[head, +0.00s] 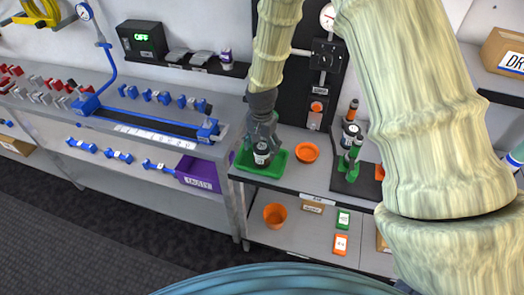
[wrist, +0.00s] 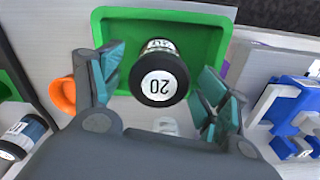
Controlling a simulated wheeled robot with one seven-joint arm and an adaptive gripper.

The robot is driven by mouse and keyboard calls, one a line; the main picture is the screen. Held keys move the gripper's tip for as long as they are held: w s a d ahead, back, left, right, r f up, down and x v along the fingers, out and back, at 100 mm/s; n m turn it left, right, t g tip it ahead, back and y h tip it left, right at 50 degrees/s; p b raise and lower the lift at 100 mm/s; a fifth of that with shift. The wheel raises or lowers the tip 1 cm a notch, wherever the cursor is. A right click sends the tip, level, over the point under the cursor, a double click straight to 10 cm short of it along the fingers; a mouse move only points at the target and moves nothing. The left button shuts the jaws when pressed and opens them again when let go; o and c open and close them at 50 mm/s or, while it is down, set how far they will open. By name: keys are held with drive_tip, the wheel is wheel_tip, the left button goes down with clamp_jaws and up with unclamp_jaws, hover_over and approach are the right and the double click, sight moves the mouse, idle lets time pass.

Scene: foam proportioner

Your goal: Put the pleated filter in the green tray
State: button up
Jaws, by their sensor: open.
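A black-capped cylinder marked 20 (wrist: 160,82), which I take to be the pleated filter, is in the green tray (wrist: 208,45); its pleats cannot be made out. In the head view the filter (head: 262,157) looks upright on the floor of the tray (head: 270,171). My gripper (head: 263,137) is just above it, pointing down. In the wrist view my gripper (wrist: 160,90) is open, with one finger on each side of the filter and visible gaps between. The far side of the filter is hidden.
An orange bowl (head: 307,152) is right of the tray. Farther right, a black stand (head: 352,180) holds green and black-capped cylinders. A long bench (head: 130,101) with blue fittings is to the left. A lower shelf holds an orange bucket (head: 275,215).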

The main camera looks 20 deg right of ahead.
drive_tip(key=shift+r+b, duration=1.55)
drive_tip(key=shift+r, duration=3.5)
drive_tip(key=shift+d, duration=0.1)
